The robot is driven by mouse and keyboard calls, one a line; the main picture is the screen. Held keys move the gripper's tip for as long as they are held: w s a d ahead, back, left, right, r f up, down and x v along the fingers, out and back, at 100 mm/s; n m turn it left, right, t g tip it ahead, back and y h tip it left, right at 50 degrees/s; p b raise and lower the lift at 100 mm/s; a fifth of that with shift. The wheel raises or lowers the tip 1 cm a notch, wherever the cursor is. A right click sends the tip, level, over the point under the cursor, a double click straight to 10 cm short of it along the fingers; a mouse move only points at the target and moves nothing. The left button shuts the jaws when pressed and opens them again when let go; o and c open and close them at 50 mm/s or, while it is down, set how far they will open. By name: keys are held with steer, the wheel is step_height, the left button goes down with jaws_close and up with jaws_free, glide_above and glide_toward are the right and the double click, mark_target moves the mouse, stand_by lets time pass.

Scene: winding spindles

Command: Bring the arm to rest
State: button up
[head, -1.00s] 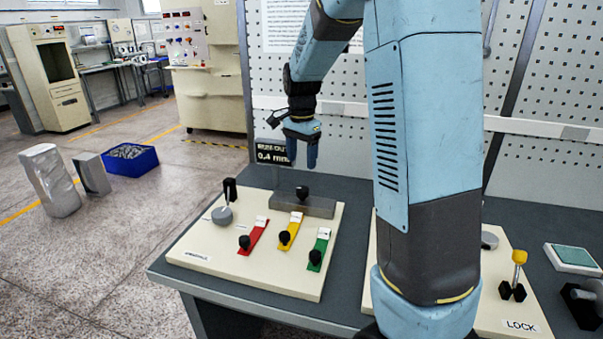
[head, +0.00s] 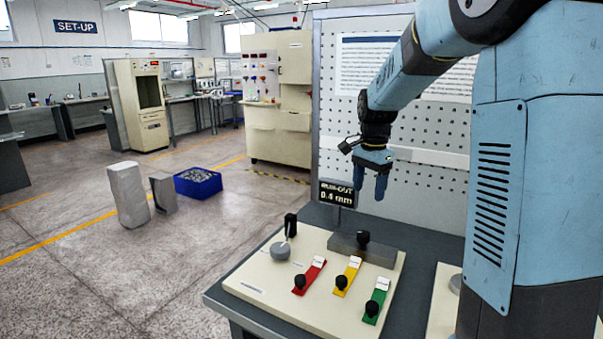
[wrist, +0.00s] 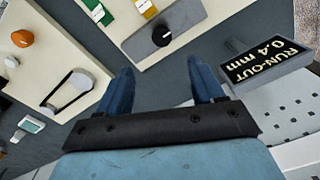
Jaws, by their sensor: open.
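My arm reaches over the back of the workbench, and my gripper (head: 371,187) hangs above the bench in the head view, fingers pointing down. In the wrist view my gripper (wrist: 165,92) shows two blue fingers apart with nothing between them. Below it is a cream panel (head: 262,285) with a grey bar (head: 375,252) carrying a black knob (head: 363,238). The knob also shows in the wrist view (wrist: 161,36), ahead of the fingers and apart from them. A black sign (head: 338,194) reading "RUN-OUT 0.4 mm" stands close to my gripper.
The panel holds red (head: 310,275), yellow (head: 348,275) and green (head: 376,300) strips with black knobs, and a grey dial (head: 280,251). A perforated board (head: 420,195) stands behind the bench. A blue crate (head: 198,190) and metal blocks (head: 128,195) sit on the open floor at left.

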steer(key=s+r+n+t, duration=0.2)
steer(key=s+n, duration=0.3)
steer(key=s, duration=0.9)
steer(key=s+r+n+t, duration=0.3)
steer(key=s+n, duration=0.3)
steer(key=s, duration=0.8)
steer(key=shift+s+a+r+n, duration=0.2)
steer(key=shift+r+n, duration=0.1)
steer(key=shift+r, duration=0.25)
